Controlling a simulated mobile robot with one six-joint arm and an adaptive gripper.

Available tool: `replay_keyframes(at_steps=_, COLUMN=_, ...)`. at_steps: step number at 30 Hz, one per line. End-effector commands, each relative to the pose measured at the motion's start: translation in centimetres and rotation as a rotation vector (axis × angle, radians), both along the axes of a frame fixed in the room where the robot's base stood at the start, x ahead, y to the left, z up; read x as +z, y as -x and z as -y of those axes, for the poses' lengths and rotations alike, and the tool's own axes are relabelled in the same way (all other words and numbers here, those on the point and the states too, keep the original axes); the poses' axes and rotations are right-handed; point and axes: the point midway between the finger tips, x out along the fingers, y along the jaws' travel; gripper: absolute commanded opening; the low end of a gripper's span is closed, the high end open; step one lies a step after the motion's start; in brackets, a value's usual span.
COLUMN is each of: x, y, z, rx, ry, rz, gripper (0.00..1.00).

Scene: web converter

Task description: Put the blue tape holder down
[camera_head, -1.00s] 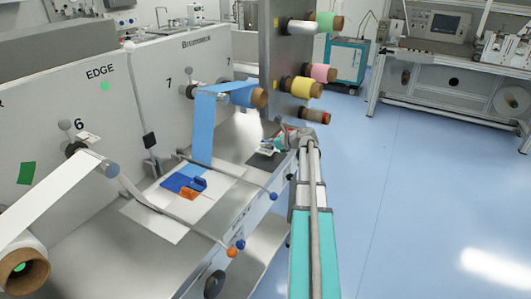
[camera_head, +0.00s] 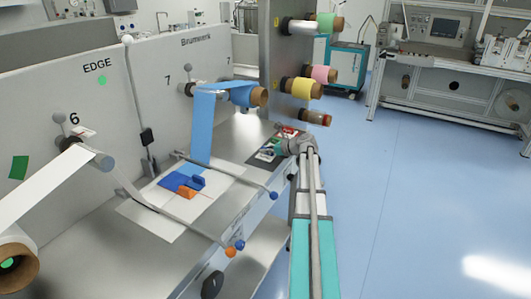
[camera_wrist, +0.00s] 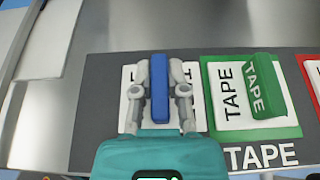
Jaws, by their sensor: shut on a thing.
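The blue tape holder (camera_wrist: 159,95) is a long blue block, upright in the wrist view between the fingers of my gripper (camera_wrist: 160,72). My gripper is shut on it. It is over a white card (camera_wrist: 130,82) on a dark grey mat (camera_wrist: 95,115). The card's print is mostly hidden by the fingers. I cannot tell whether the holder touches the card. In the head view my gripper (camera_head: 284,143) is at the mat (camera_head: 262,158) on the machine's table; the holder is too small to make out there.
A green tape holder (camera_wrist: 265,85) lies on a green-bordered TAPE card (camera_wrist: 220,125) just right of my gripper. A red-bordered card (camera_wrist: 312,72) is at the right edge. On the table (camera_head: 235,178), blue and orange pieces (camera_head: 187,187) lie left of the mat.

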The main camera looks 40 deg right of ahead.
Motion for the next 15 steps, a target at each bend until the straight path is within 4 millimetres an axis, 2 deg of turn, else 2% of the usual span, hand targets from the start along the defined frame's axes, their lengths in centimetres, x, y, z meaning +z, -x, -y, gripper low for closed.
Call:
replay_keyframes(at_steps=10, x=-0.37, y=0.01, z=0.01, rx=0.0, ry=0.0, rz=0.0, gripper=0.0)
replay_keyframes(at_steps=11, x=-0.3, y=0.01, z=0.01, rx=0.0, ry=0.0, rz=0.0, gripper=0.22)
replay_keyframes(at_steps=15, x=-0.24, y=0.01, z=0.01, rx=0.0, ry=0.0, rz=0.0, gripper=0.48)
